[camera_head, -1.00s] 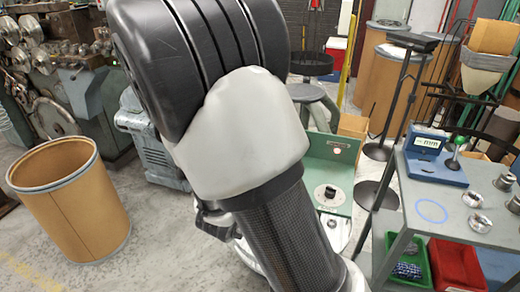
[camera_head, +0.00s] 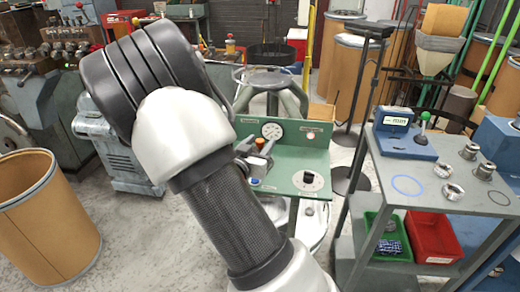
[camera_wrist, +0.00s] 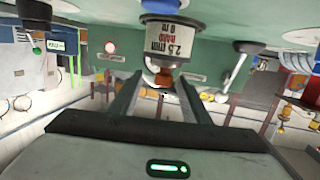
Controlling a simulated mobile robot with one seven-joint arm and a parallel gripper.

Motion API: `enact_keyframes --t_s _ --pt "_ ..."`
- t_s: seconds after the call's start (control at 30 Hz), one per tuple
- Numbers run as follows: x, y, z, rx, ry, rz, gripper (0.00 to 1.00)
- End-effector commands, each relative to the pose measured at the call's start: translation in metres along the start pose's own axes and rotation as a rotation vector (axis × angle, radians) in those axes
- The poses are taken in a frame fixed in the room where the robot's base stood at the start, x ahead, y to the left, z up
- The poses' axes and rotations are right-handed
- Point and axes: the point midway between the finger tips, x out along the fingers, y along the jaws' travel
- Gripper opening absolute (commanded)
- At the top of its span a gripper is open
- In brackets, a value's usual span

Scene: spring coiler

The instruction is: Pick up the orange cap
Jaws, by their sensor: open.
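The orange cap (camera_wrist: 163,78) shows in the wrist view on the end of a metal cylinder (camera_wrist: 165,40) with a white label reading 2.5 mm. This view is upside down, so the cap is at the cylinder's top. My gripper (camera_wrist: 158,84) is open, with one finger on each side of the cap in the picture. I cannot tell whether the fingertips reach as far as the cap. No contact shows.
To the right stands a grey cart (camera_head: 425,195) with a blue meter (camera_head: 405,143) and metal rings. A brown drum (camera_head: 45,220) stands at the left.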

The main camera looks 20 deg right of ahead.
Motion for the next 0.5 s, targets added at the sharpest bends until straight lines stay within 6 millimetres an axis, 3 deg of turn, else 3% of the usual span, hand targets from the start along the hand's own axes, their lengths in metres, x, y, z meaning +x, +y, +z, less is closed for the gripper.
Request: enact_keyframes --t_s 0.5 --pt "0.054 -0.005 0.001 0.000 -0.001 0.000 0.43"
